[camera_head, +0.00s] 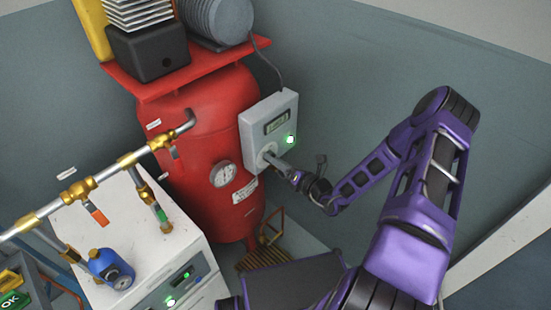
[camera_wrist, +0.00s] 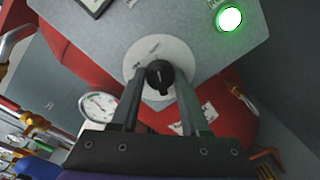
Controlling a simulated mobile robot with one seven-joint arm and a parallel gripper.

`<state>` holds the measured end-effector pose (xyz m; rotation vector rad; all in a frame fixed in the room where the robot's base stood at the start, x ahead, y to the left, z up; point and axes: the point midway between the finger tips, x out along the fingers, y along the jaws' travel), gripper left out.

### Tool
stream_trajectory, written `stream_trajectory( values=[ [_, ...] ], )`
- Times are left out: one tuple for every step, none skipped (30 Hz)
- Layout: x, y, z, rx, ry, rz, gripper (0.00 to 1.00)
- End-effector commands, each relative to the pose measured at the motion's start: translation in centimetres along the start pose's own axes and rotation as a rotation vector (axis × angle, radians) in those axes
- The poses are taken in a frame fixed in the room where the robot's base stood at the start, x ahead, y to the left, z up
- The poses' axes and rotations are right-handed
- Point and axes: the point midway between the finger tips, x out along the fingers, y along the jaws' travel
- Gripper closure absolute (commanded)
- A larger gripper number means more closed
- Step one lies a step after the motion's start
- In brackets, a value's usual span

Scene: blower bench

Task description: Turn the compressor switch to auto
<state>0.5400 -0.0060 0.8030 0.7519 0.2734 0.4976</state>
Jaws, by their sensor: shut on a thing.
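The compressor switch is a black rotary knob (camera_wrist: 159,77) on a round pale dial plate (camera_wrist: 150,52). In the head view the dial plate (camera_head: 265,150) is low on the front of the grey control box (camera_head: 253,127). My gripper (camera_wrist: 160,90) is shut on the knob, one finger on each side. In the head view my gripper (camera_head: 279,163) reaches the box from the lower right and hides most of the knob. The small dial lettering is too blurred to read, so I cannot tell the switch's setting.
A green lamp (camera_head: 290,139) glows on the box beside a display (camera_head: 277,122). The red tank (camera_head: 200,125) with a pressure gauge (camera_head: 223,174) stands left of the box. A white cabinet (camera_head: 125,225) with brass piping (camera_head: 78,190) is at lower left. The wall side at right is clear.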

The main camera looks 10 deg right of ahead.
Motion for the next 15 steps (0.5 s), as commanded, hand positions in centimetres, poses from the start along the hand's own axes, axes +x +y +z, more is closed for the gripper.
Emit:
stream_trajectory(
  values=[
    [-0.04, -0.01, 0.11, 0.014, -0.001, -0.001, 1.0],
    [-0.03, -0.01, 0.09, 0.021, 0.0, -0.001, 1.0],
    [-0.03, -0.02, 0.08, 0.028, 0.001, 0.0, 1.0],
    [-0.03, -0.02, 0.06, 0.033, 0.001, 0.0, 1.0],
    [-0.03, -0.02, 0.05, 0.037, 0.002, 0.0, 1.0],
    [-0.03, -0.03, 0.03, 0.042, 0.003, 0.0, 1.0],
    [-0.03, -0.03, 0.02, 0.045, 0.003, 0.0, 1.0],
    [-0.03, -0.03, 0.01, 0.047, 0.003, 0.0, 1.0],
    [-0.03, -0.04, 0.0, 0.049, 0.003, 0.0, 1.0],
    [-0.03, -0.04, 0.0, 0.05, 0.003, 0.0, 1.0],
    [-0.03, -0.04, -0.01, 0.05, 0.004, 0.0, 1.0],
    [-0.03, -0.05, -0.01, 0.051, 0.004, 0.0, 1.0],
    [-0.03, -0.05, -0.01, 0.051, 0.004, 0.0, 1.0],
    [-0.03, -0.05, -0.01, 0.051, 0.004, 0.0, 1.0],
    [-0.03, -0.05, -0.01, 0.05, 0.003, 0.0, 1.0]
  ],
)
